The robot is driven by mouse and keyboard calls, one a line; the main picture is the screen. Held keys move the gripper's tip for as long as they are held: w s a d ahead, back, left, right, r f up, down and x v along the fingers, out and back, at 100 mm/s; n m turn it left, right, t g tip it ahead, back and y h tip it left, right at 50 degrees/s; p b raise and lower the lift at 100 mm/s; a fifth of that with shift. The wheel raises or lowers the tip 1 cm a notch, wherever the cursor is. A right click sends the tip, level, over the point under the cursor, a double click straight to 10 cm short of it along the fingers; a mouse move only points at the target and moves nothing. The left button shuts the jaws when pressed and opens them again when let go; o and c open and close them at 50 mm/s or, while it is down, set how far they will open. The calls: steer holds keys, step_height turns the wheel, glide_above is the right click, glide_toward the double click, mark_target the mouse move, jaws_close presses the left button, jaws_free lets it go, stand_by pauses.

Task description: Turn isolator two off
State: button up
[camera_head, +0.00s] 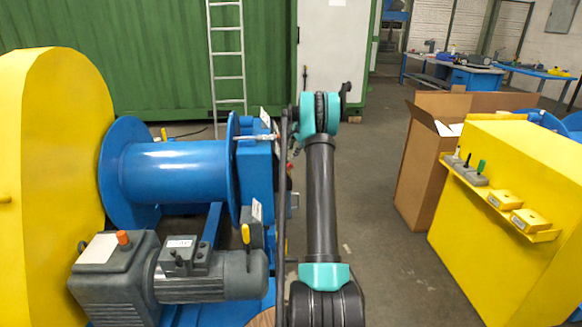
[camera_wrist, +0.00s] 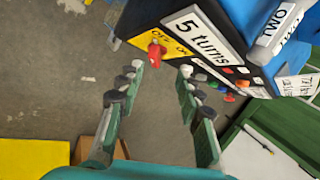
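In the wrist view a red switch handle (camera_wrist: 156,54) sits on a yellow plate (camera_wrist: 172,46) marked OFF and ON, on the end of a dark and blue control box (camera_wrist: 185,10). A white label (camera_wrist: 275,25) reading TWO, seen turned round, is on the box. Which mark the handle points at is not clear. My gripper (camera_wrist: 160,71) is open, its two green-padded fingers apart, with the handle seen beyond and between the fingertips. Nothing is between the pads. In the head view the blue box (camera_head: 255,170) stands left of my arm, and the handle cannot be made out.
A "5 turns" label (camera_wrist: 203,28) and several coloured buttons are close to my right finger in the wrist view. In the head view a blue drum (camera_head: 175,172) and grey motor (camera_head: 210,275) lie left.

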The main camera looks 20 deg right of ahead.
mark_target(291, 168)
steer(key=shift+m+g+h, duration=0.4)
steer(key=shift+m+h, duration=0.4)
steer(key=shift+m, duration=0.1)
steer(key=x, duration=1.3)
steer(key=shift+w+d, duration=0.15)
steer(key=shift+w, duration=0.2)
